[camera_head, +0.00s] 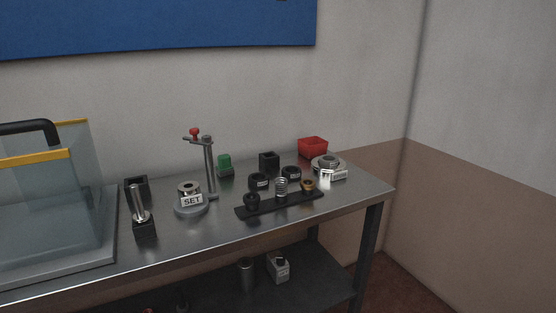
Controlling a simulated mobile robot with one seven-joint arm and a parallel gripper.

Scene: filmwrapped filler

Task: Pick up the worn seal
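I cannot tell for sure which part is the worn seal. A small black part (252,201) sits at the left end of a dark strip (270,206) on the steel bench (225,232). A coil spring (281,187) and a brass-coloured ring (307,186) stand on the same strip. Behind the strip are two black round pieces with white labels, one on the left (259,181) and one on the right (291,173). The label text is too small to read. My gripper is not in view.
A round "SET" base (191,208) and a clamp stand (209,167) are left of the strip. A clear guard (50,215) with yellow edges fills the far left. A red bin (313,147) and a metal ring fixture (329,164) stand at right. The bench's front middle is clear.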

